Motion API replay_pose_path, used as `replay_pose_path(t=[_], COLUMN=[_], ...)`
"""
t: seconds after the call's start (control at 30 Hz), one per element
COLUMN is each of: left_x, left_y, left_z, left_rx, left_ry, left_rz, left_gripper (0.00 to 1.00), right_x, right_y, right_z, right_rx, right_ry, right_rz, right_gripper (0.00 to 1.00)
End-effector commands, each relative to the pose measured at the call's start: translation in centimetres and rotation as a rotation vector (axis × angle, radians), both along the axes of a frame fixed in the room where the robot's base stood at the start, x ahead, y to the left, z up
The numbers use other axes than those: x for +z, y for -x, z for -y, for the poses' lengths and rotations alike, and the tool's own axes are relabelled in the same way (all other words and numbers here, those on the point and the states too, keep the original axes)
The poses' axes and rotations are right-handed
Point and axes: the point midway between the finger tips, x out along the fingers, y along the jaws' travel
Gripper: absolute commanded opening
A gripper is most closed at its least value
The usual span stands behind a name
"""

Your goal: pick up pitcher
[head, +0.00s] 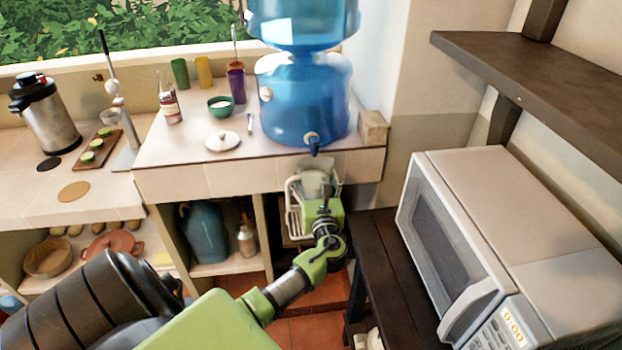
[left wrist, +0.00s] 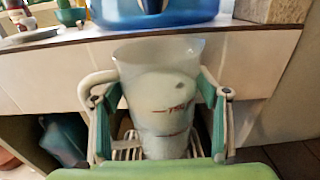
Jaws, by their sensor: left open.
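The pitcher (left wrist: 158,100) is a cloudy white, see-through vessel with red measuring marks. In the left wrist view it stands upright between the two green fingers of my left gripper (left wrist: 160,105). In the head view the pitcher (head: 314,180) shows at the counter's front edge, partly hidden by my left gripper (head: 316,192). The gripper is open, with a finger on each side of the pitcher. I cannot tell whether the fingers touch it. The pitcher's base is hidden in the left wrist view.
A white wire rack (head: 293,222) is beside and below the pitcher. A blue water dispenser (head: 305,100) stands on the counter (head: 220,183) just above. A microwave (head: 480,230) sits on a dark table at right, under a wooden shelf (head: 540,75). A blue jug (head: 206,235) stands below the counter.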

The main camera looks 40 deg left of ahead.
Motion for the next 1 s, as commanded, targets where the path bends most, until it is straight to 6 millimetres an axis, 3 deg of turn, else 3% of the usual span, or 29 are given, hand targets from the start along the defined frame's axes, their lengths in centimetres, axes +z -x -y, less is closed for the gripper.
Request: replay_pose_path(t=[0.07, 0.3, 0.33, 0.7, 1.0], left_x=[0.0, 0.0, 0.4, 0.5, 1.9], left_y=[0.0, 0.0, -0.1, 0.0, -0.1], left_z=[0.0, 0.0, 0.0, 0.0, 0.0], left_rx=[0.000, 0.000, 0.000, 0.000, 0.000], left_ry=[0.000, 0.000, -0.006, -0.005, -0.006], left_rz=[0.000, 0.000, 0.006, 0.005, 0.009], left_gripper=[0.68, 0.06, 0.03, 0.03, 0.03], right_x=[0.0, 0.0, 0.0, 0.0, -0.2], right_y=[0.0, 0.0, 0.0, 0.0, 0.0], right_z=[0.1, 0.4, 0.4, 0.4, 0.4], right_rx=[0.000, 0.001, 0.001, 0.001, 0.002], right_ry=[0.001, 0.004, 0.004, 0.004, 0.004], right_rz=[0.000, 0.000, 0.000, 0.000, 0.000], right_gripper=[0.41, 0.41, 0.41, 0.41, 0.41])
